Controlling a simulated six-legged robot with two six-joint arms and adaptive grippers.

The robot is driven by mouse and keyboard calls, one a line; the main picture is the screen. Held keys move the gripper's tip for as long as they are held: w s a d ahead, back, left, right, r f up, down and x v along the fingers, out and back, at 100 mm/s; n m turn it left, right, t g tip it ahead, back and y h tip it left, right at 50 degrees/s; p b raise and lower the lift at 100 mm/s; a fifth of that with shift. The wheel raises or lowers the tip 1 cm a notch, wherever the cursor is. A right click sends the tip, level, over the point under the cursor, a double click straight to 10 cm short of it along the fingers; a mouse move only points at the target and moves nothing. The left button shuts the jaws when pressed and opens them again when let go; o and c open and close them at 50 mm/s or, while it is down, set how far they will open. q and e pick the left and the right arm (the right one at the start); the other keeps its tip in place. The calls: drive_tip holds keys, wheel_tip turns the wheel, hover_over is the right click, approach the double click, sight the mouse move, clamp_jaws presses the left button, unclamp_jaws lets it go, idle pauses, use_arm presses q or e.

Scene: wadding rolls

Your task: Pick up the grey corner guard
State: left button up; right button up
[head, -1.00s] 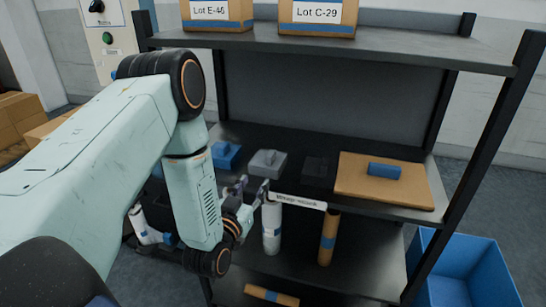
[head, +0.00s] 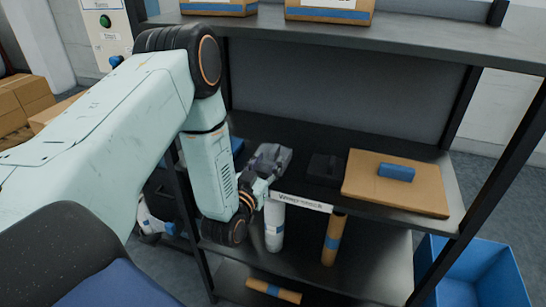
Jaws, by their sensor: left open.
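The grey corner guard (head: 272,153) is on the dark middle shelf, behind the front label strip. My left gripper (head: 265,165) is open and right at the guard, with its fingers overlapping it in the picture. The grey fingers and the grey guard blend, so I cannot tell whether they touch or whether the guard lies between them. A black corner guard (head: 325,167) lies to the right on the same shelf. A blue corner guard (head: 237,146) to the left is mostly hidden behind my left arm. My right gripper does not show.
A brown board (head: 365,191) with a blue block (head: 397,172) lies on the shelf's right. Below stand a white roll (head: 274,228) and a brown roll (head: 334,240). The upper shelf (head: 400,37) overhangs. A blue bin (head: 470,275) stands at lower right.

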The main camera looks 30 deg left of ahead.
sight(272, 157)
use_arm(q)
drive_tip(key=w, duration=0.5)
drive_tip(key=shift+a+f, duration=0.2)
drive_tip(key=shift+a, duration=0.1)
drive_tip(key=shift+s+a+r, duration=0.1)
drive_tip(key=shift+s+r, duration=0.05)
drive_tip(key=shift+s, duration=0.05)
drive_tip(key=shift+w, duration=0.25)
drive_tip(key=c, duration=0.6)
drive_tip(key=shift+s, duration=0.15)
clamp_jaws()
